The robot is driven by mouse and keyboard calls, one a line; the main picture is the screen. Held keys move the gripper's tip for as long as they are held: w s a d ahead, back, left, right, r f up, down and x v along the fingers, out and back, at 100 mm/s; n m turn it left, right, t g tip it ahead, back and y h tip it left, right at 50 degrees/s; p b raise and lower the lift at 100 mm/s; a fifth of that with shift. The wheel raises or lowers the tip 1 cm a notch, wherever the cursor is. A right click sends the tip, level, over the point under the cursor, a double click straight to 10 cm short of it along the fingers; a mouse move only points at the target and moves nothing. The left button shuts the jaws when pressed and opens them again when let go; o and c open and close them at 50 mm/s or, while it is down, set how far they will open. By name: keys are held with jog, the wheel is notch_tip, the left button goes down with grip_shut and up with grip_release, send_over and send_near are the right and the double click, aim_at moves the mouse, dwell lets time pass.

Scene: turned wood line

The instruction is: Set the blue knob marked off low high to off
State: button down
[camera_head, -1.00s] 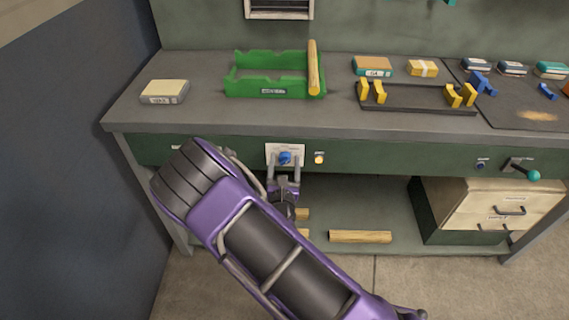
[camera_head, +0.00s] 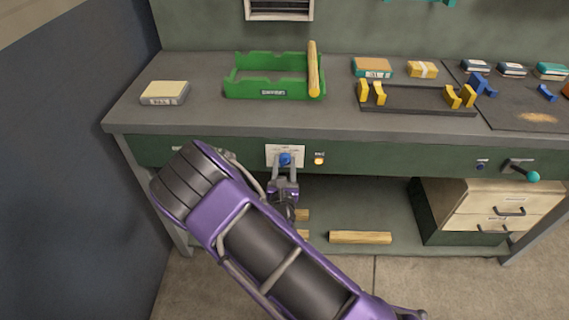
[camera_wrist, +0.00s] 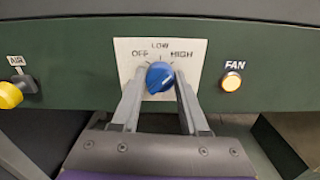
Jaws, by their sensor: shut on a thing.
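The blue knob (camera_wrist: 160,77) sits on a white plate (camera_wrist: 128,52) marked OFF, LOW and HIGH, on the dark green front of the bench. In the head view the knob (camera_head: 285,159) is on the left part of the bench front. Its pale pointer mark seems to lean up and right, toward the HIGH side, but it is small. My gripper (camera_wrist: 160,88) reaches it from below, with one finger on each side, shut on the knob. In the head view my gripper (camera_head: 285,167) partly covers the plate.
A lit FAN lamp (camera_wrist: 231,81) is right of the plate. A yellow AIR knob (camera_wrist: 11,95) sticks out at left. A teal-ended lever (camera_head: 532,175) projects farther right. A green tray (camera_head: 240,91) stands on the bench above.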

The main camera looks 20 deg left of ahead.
jog(key=n+p, duration=0.2)
jog(key=n, duration=0.2)
jog(key=shift+p, duration=0.35)
jog(key=n+p, duration=0.2)
jog(key=n, duration=0.3)
jog(key=shift+s, duration=0.1)
jog(key=n+p, duration=0.1)
jog(key=n, duration=0.3)
jog(key=shift+f+n+p, duration=0.15)
jog(key=shift+n+p, duration=0.5)
jog(key=shift+n, duration=1.55)
jog(key=shift+c, duration=2.1)
grip_release()
